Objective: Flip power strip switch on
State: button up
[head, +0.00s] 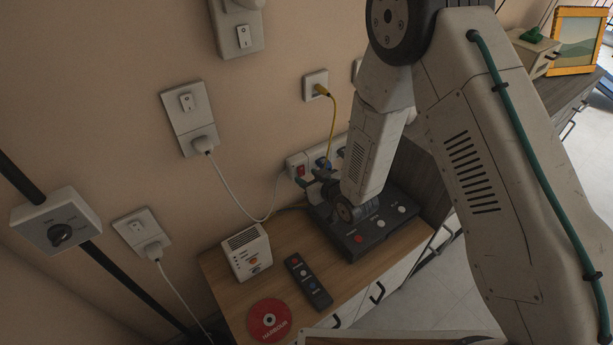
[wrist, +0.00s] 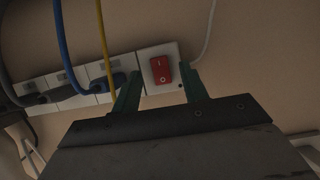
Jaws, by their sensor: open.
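In the wrist view the red switch (wrist: 160,70) shows close up on the end of the strip (wrist: 62,84), with plugs in the other sockets. My gripper (wrist: 158,86) is open and empty, its two green fingers on either side of the switch in that picture. In the head view my gripper (head: 312,178) is beside the switch. I cannot tell whether it touches it.
A black box with buttons (head: 345,245) sits under my arm. A white device (head: 246,252), a dark remote (head: 308,282) and a red disc (head: 269,320) lie on the cabinet (head: 225,290). Blue and yellow cables (wrist: 104,45) rise from the strip. Wall switches and sockets are at left.

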jog(key=shift+x, duration=0.85)
grip_shut()
